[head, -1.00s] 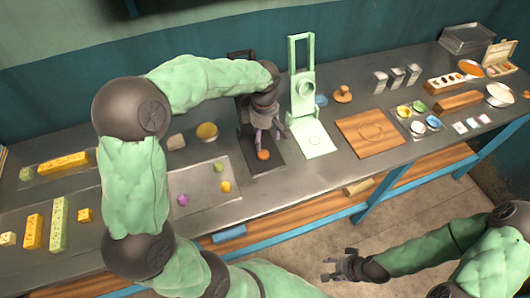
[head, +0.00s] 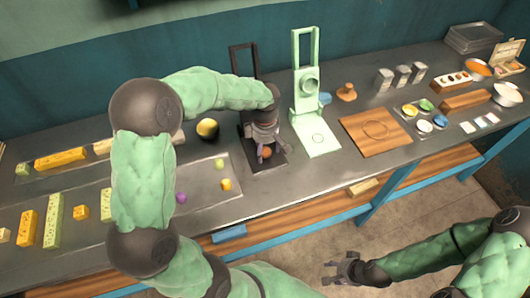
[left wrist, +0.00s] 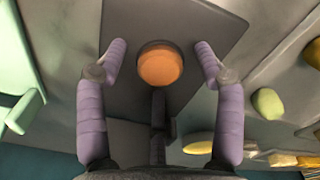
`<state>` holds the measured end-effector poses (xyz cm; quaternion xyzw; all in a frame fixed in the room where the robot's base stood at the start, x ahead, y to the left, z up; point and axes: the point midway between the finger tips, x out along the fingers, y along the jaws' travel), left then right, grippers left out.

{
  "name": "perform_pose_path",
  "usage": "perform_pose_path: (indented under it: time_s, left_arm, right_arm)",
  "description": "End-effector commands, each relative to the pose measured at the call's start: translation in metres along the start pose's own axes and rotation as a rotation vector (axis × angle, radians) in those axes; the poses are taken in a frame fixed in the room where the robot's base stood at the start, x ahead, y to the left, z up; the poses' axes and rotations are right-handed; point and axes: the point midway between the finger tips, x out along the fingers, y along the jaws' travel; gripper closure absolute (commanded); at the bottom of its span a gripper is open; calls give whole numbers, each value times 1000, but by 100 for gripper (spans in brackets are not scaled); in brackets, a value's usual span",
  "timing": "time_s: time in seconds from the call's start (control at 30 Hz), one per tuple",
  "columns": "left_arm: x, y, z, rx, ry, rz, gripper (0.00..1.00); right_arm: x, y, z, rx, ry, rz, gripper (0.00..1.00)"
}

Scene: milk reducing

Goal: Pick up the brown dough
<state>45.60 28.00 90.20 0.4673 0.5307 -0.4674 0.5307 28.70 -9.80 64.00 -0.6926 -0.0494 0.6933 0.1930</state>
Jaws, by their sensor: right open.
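The brown dough (head: 265,152), an orange-brown ball, sits on the dark base plate (head: 278,158) of the black press. It shows in the left wrist view as a round orange disc (left wrist: 160,66) between my fingers. My left gripper (head: 262,148) is over the dough, its fingers pointing down. In the left wrist view my left gripper (left wrist: 160,48) is open, one purple finger on each side of the dough with a gap on both sides. My right gripper (head: 343,270) is open and empty, away from the table at the lower right.
The black press's upright frame (head: 243,60) stands behind my left gripper. A pale green press (head: 303,85) stands close to its right. A tray (head: 215,195) with small coloured balls lies to the left. A wooden board (head: 375,130) lies farther right.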

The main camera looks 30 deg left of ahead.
Motion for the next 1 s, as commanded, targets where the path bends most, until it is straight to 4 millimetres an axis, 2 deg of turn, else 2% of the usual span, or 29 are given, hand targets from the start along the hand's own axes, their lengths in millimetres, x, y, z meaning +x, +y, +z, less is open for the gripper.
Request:
perform_pose_path:
  time_s: [0.03,0.13,0.17,0.67,0.77,0.93,1.0]
  left_arm:
    - [0,0,0,0,0,0,50]
    - [0,0,0,0,0,0,78]
    - [0,0,0,0,0,0,80]
    - [-5,0,0,0,0,1,81]
    - [-13,0,0,0,0,2,81]
    - [-39,0,0,0,0,4,81]
    - [-50,-12,2,1,0,4,81]
  right_arm:
    - [0,0,0,0,0,0,53]
    - [0,0,0,0,0,0,53]
    - [0,0,0,0,0,0,53]
    - [-2,-1,0,0,0,0,53]
    - [-6,-2,0,0,0,0,53]
    - [-18,-6,1,0,0,0,53]
    - [-21,-8,1,0,0,0,53]
